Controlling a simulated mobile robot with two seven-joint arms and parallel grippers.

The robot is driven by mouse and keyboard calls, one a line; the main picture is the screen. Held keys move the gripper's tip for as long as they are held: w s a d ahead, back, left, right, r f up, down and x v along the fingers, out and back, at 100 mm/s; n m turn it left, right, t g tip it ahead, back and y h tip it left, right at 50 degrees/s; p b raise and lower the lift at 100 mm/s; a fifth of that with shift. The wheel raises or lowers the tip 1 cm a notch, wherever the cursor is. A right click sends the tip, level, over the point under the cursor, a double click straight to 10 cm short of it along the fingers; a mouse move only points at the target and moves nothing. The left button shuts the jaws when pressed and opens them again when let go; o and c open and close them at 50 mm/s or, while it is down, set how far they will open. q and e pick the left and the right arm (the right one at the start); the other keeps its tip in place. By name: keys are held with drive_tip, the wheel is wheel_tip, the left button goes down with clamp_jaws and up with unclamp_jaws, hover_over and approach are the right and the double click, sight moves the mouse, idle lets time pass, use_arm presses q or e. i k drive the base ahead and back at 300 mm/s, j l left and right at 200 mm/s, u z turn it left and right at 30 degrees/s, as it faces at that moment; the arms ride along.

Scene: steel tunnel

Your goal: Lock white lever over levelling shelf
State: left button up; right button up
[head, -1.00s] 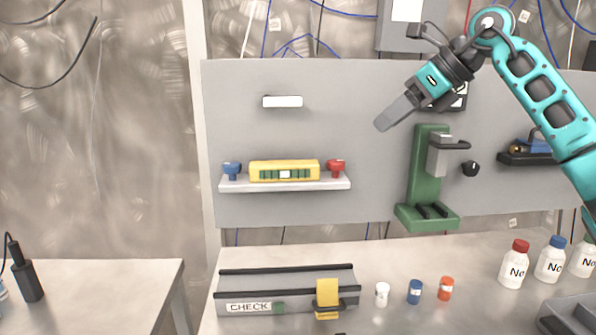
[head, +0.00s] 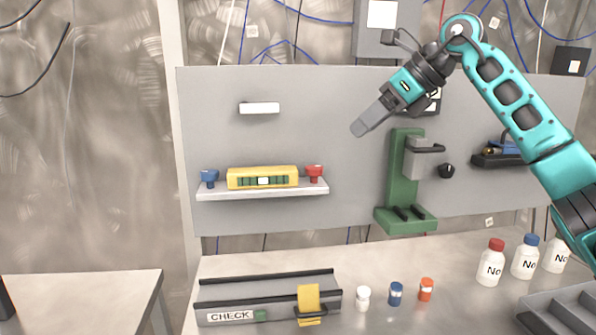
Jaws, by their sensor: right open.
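The white lever (head: 259,108) is a short white bar on the grey panel, lying about level above the shelf. The levelling shelf (head: 262,190) is a narrow pale ledge that looks slightly tilted, its right end higher. On it sit a yellow spirit level (head: 262,177), a blue knob (head: 209,177) at the left and a red knob (head: 314,173) at the right. My right gripper (head: 362,128) is open and empty, in front of the panel to the right of the lever and apart from it. My left gripper is out of view.
A green press-like stand (head: 404,180) is on the panel, right of the shelf. Below, the bench holds a grey CHECK rail (head: 268,298) with a yellow slider, small capped jars (head: 396,293) and white bottles (head: 491,262). The panel between lever and gripper is clear.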

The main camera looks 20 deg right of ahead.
sight(245, 108)
drive_tip(key=k, duration=1)
